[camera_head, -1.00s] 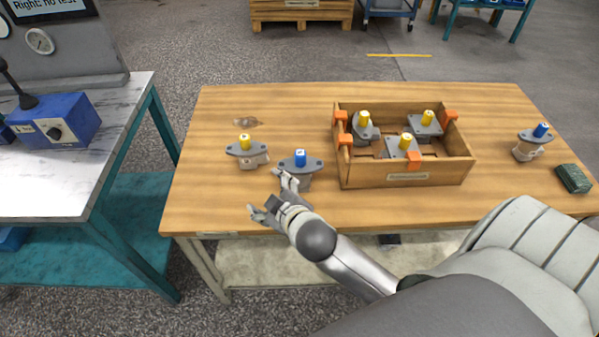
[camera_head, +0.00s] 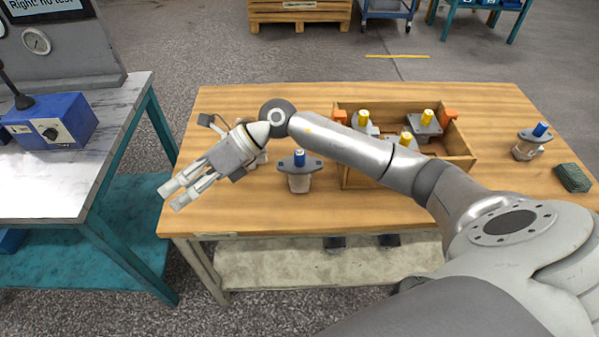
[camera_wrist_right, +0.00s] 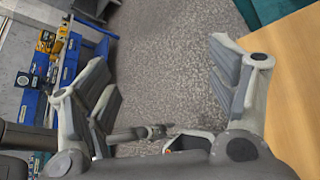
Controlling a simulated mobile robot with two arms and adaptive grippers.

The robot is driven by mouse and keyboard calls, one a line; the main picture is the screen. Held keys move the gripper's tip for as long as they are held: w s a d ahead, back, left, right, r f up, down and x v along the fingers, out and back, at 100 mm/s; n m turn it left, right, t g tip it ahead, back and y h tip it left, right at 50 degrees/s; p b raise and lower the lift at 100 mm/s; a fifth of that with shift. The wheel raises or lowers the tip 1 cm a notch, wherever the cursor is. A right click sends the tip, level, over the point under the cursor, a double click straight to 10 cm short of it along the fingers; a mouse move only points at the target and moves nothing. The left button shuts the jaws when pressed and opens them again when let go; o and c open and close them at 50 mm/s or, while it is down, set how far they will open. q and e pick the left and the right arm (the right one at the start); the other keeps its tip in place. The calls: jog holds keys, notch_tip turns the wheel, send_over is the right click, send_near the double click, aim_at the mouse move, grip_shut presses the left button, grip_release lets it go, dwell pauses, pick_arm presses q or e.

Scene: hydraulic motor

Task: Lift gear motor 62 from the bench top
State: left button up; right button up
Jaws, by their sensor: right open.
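Several gear motors with grey flanges and blue or yellow caps are on the bench top; no number is readable, so I cannot tell which is 62. A blue-capped motor (camera_head: 299,172) stands upright near the front middle. Another blue-capped motor (camera_head: 530,143) stands at the right. That gripper is open and empty, left of the middle motor, fingers pointing to the front left edge. The right wrist view shows its spread fingers (camera_wrist_right: 162,95) over floor. My left gripper is out of view.
A wooden crate (camera_head: 405,178) on the wooden bench (camera_head: 340,213) holds several yellow-capped motors, partly behind my right arm. A dark green block (camera_head: 573,178) lies at the right edge. A marble-topped table (camera_head: 60,180) stands at the left across a gap.

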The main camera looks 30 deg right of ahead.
jog(key=w+d+f+n+g+h, duration=0.15)
jog(key=d+f+h, duration=0.3)
jog(key=d, duration=0.45)
jog(key=r+h, duration=0.2)
jog(key=h, duration=0.6)
send_over(299, 152)
jog(key=shift+w+a+f+g, duration=0.1)
jog(key=shift+a+f+g, duration=0.05)
jog(key=shift+g, duration=0.1)
jog(key=shift+d+f, duration=0.2)
jog(key=shift+d, duration=0.05)
notch_tip(299, 152, down, 5)
jog(key=shift+r, duration=0.1)
jog(key=shift+f+p, duration=0.7)
jog(key=shift+f, duration=2.05)
jog(key=shift+c, duration=0.4)
